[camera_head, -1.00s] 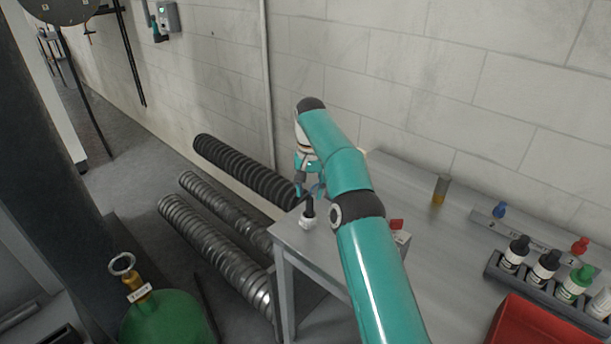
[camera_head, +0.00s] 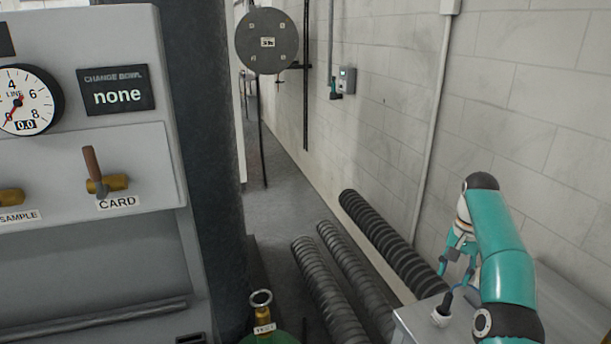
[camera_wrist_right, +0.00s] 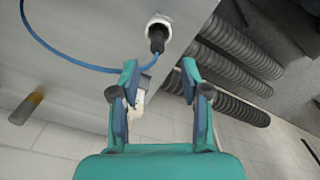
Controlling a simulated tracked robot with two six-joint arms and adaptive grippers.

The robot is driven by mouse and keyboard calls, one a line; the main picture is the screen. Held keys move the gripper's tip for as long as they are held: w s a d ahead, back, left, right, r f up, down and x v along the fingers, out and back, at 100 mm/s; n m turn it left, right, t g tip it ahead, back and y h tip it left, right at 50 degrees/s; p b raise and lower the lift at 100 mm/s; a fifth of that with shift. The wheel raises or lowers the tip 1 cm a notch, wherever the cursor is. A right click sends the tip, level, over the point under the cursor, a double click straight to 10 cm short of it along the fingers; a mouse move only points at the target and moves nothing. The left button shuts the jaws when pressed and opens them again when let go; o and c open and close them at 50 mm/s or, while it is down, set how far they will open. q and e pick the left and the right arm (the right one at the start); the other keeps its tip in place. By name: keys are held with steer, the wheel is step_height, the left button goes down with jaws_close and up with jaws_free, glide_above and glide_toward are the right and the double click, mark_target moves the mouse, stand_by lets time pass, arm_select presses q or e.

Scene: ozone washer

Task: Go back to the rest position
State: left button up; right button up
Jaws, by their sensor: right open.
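My right gripper (camera_head: 458,268) is at the lower right of the head view, above the corner of a grey bench (camera_head: 407,322). In the right wrist view my right gripper (camera_wrist_right: 163,84) has its two teal fingers apart with nothing held between them. A small white fitting with a black plug (camera_head: 441,312) stands on the bench corner just below the gripper. The plug and fitting (camera_wrist_right: 158,32) also show beyond the fingertips in the wrist view, apart from them, with a blue cable (camera_wrist_right: 75,66) running off to the left. My left gripper is out of view.
A grey panel (camera_head: 150,150) with a gauge (camera_head: 27,100), a CARD lever (camera_head: 95,175) and a display reading "none" (camera_head: 118,94) fills the left. Ribbed hoses (camera_head: 385,240) lie on the floor beside the bench. A green cylinder's valve (camera_head: 262,318) rises at the bottom.

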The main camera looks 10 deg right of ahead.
steer(key=s+a+f+n+g+y, duration=0.1)
steer(key=s+a+f+n+g, duration=0.2)
steer(key=a+f, duration=0.9)
steer(key=s+a+f+n+g+y, duration=0.1)
steer(key=s+a+f+n+y, duration=0.2)
steer(key=a+f, duration=0.9)
steer(key=s+a+f+n+t, duration=0.1)
steer(key=s+a+f, duration=0.1)
steer(key=s+a, duration=0.2)
steer(key=s+a+f+t, duration=0.1)
steer(key=s+a+f, duration=0.2)
steer(key=s, duration=0.8)
steer(key=s+a+f+n+t, duration=0.1)
steer(key=s+a+f, duration=0.2)
steer(key=s+a, duration=0.3)
steer(key=shift+s+a+n+b, duration=0.15)
steer(key=shift+s+n+b, duration=0.2)
steer(key=shift+s, duration=0.75)
steer(key=w, duration=0.1)
steer(key=w+t, duration=0.1)
steer(key=w, duration=0.1)
steer(key=shift+w+d+f+t, duration=0.1)
steer(key=shift+d+f+t, duration=0.05)
steer(key=shift+d+t, duration=0.15)
steer(key=shift+c, duration=0.4)
